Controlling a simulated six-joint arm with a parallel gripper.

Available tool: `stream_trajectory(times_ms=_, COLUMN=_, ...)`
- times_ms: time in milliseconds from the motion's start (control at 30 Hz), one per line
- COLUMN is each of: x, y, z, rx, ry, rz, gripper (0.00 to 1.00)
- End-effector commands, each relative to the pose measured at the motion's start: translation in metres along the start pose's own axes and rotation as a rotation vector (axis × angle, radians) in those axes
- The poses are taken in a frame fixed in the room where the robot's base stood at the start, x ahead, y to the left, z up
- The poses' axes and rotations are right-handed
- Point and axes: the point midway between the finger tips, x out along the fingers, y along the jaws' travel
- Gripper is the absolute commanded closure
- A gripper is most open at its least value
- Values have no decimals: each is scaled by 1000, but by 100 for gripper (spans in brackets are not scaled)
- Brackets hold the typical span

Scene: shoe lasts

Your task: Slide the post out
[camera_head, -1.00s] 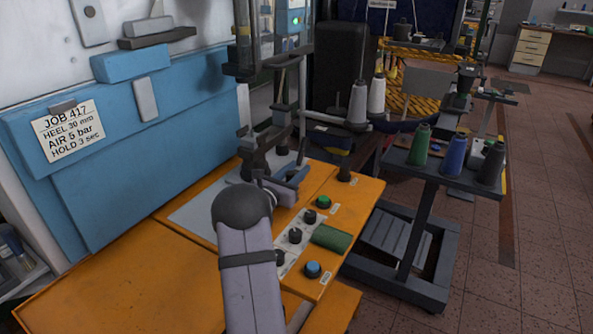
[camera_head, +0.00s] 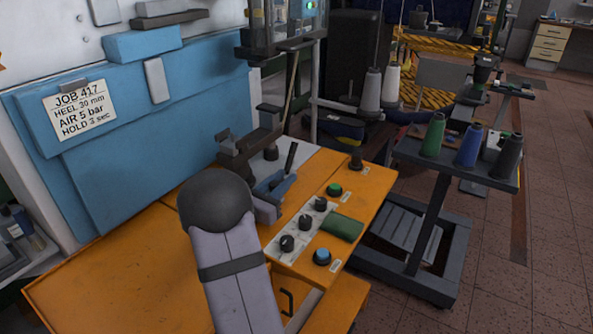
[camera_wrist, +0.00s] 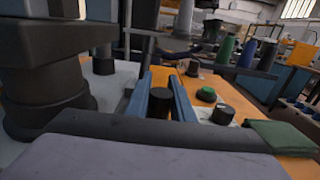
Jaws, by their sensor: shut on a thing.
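My gripper (camera_head: 274,186) has two blue fingers and is low over the grey plate of the orange bench, partly hidden behind my own arm in the head view. In the wrist view my gripper (camera_wrist: 160,102) is shut on a short, dark, round post (camera_wrist: 161,98) that shows between the two fingers. The post's lower end is hidden, and I cannot tell whether it still sits in a socket. In the head view I cannot clearly pick out the held post.
A dark machine arm (camera_head: 241,152) is close to the left of my gripper. Black knobs (camera_head: 304,222), a green button (camera_head: 334,189) and a green pad (camera_head: 342,227) are to the right. A dark cart (camera_head: 445,164) with thread cones stands farther right. The orange bench's front left is clear.

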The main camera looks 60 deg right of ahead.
Motion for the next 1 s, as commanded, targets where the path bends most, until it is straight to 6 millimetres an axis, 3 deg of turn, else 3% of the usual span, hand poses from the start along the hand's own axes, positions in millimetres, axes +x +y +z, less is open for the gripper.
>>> stream_trajectory(times_ms=100, x=-26, y=1, z=-1, rx=-1, ry=1, rz=5, gripper=100)
stream_trajectory(times_ms=300, x=-48, y=1, z=0, rx=-1, ry=0, rz=2, gripper=100)
stream_trajectory(times_ms=700, x=-53, y=0, z=-1, rx=-2, ry=3, rz=0, gripper=100)
stream_trajectory(times_ms=733, x=-53, y=0, z=-2, rx=-2, ry=3, rz=1, gripper=77)
stream_trajectory(times_ms=800, x=-53, y=0, z=-2, rx=-2, ry=3, rz=1, gripper=61)
stream_trajectory(times_ms=1000, x=-52, y=0, z=-1, rx=-1, ry=1, rz=0, gripper=61)
